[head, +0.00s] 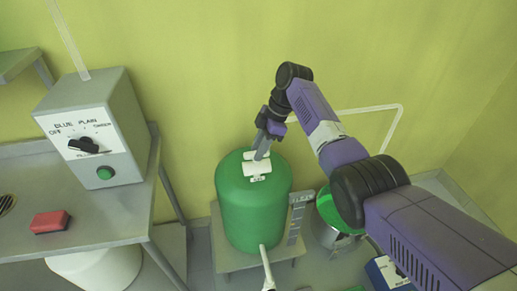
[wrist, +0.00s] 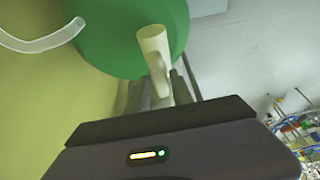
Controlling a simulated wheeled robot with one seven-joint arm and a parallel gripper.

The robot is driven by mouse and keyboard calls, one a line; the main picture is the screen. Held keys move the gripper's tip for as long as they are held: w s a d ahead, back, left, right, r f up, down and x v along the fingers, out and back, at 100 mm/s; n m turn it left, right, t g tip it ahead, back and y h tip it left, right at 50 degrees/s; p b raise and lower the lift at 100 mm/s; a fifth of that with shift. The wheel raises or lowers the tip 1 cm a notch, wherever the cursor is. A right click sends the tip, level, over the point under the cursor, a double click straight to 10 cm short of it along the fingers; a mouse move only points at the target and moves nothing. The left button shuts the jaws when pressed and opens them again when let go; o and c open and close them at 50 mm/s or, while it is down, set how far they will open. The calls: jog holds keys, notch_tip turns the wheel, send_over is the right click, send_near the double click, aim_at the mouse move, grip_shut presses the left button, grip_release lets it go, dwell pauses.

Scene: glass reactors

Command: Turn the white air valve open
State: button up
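The white air valve (head: 257,169) sits on top of the green tank (head: 252,212). In the wrist view the white valve (wrist: 154,42) shows as a pale round bar with a flat lever (wrist: 162,80) reaching down between my fingers. My gripper (head: 262,152) points down at the valve from above, its fingertips at the white part. In the wrist view the gripper's (wrist: 164,82) two dark fingers stand apart, one on each side of the lever. Whether they press on it cannot be told. The far side of the valve is hidden.
A grey control box (head: 95,125) with a black knob and green button stands on the left bench, near a red block (head: 50,221). A white pipe (head: 375,108) runs along the wall behind my arm. A second green vessel (head: 330,210) stands right of the tank.

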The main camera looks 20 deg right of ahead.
jog(key=shift+o, duration=0.9)
jog(key=shift+v, duration=3.9)
